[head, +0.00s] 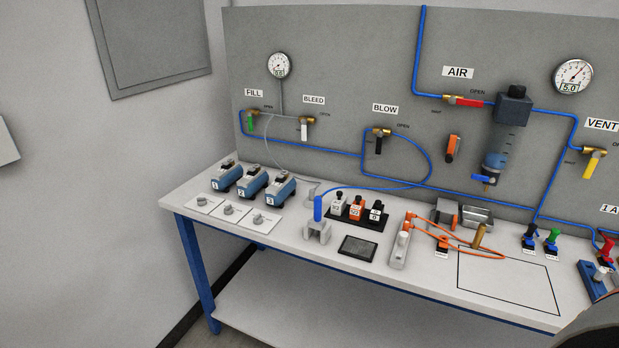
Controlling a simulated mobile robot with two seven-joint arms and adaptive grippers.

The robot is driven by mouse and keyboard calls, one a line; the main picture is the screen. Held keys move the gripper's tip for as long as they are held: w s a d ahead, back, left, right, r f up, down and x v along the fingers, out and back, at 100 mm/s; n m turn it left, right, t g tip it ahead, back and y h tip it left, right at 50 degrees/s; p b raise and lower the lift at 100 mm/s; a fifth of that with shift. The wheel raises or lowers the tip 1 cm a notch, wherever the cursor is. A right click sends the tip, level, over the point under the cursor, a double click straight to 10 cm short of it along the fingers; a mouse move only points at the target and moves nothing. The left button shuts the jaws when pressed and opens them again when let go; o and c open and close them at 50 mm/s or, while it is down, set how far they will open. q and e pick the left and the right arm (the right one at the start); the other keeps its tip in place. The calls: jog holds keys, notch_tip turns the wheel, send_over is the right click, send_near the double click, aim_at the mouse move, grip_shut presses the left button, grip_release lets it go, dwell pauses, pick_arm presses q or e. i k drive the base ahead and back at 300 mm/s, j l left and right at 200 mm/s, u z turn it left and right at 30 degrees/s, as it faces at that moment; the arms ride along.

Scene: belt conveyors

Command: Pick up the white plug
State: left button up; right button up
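A small white piece with a dark marking, which looks like the white plug (338,202), stands at the left end of a black tray (361,222) on the bench. An orange piece (356,209) and a black piece (376,212) stand beside it in a row. Another whitish piece (403,238) sits on a white strip with an orange cord, so I cannot be certain which one is the plug. Neither of my grippers shows in the head view.
The white bench (285,258) has blue legs and stands against a grey panel with blue hoses. A grey stand with a blue handle (318,209) and a dark pad (357,249) are near the tray. Three blue numbered units (253,183) stand left. A black-outlined area (505,285) is bare.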

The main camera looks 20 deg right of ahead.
aim_at(404, 235)
jog(key=z, duration=1.4)
